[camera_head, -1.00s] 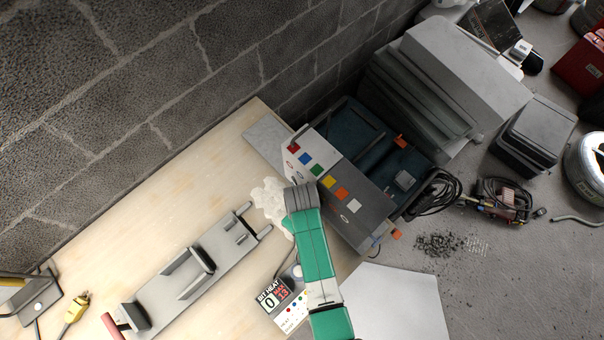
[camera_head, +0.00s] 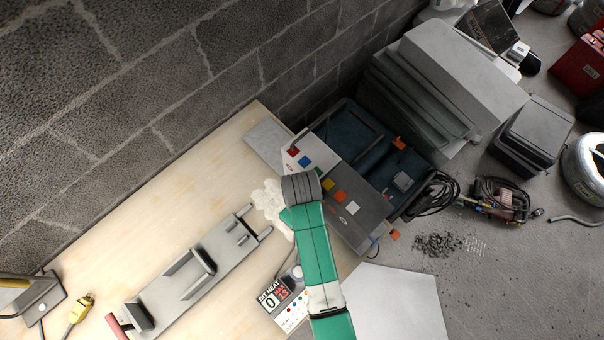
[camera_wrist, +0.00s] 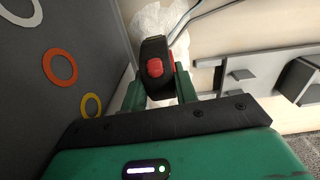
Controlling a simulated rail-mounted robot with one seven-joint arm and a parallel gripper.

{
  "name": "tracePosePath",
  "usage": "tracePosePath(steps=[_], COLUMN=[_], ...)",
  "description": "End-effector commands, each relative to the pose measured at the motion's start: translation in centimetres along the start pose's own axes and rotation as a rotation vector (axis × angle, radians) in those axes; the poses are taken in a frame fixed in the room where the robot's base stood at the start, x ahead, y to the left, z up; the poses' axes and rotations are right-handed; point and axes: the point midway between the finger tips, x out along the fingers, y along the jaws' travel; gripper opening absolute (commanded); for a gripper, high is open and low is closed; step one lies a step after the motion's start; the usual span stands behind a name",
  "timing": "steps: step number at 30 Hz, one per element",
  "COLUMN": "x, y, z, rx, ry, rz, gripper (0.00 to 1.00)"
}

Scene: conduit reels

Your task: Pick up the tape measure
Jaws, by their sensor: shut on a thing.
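The tape measure (camera_wrist: 155,68) shows in the wrist view as a dark rounded case with a red button. My gripper (camera_wrist: 160,88) has its two green fingers on either side of it and is shut on it. Behind the tape measure is a crumpled white cloth or paper (camera_wrist: 148,18). In the head view my green arm reaches up from the bottom, and its dark wrist end (camera_head: 301,187) hides the tape measure and the fingers. The white crumpled material (camera_head: 270,203) lies on the wooden bench (camera_head: 175,205) just left of the wrist.
A grey metal fixture (camera_head: 195,270) lies on the bench at left, with a counter sign (camera_head: 272,297) nearby. A block wall (camera_head: 130,100) bounds the back. Bare wood lies left of the fixture.

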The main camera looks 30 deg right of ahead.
Motion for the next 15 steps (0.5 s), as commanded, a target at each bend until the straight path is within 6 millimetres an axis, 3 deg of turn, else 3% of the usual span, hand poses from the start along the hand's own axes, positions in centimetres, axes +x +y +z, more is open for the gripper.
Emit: tracePosePath(steps=[6,15], x=[-4.7,-8.5], y=[0.1,0.1], z=[-0.1,0.0], rx=[0.0,0.0], ry=[0.002,0.001], rz=[0.002,0.001], gripper=[0.0,0.0])
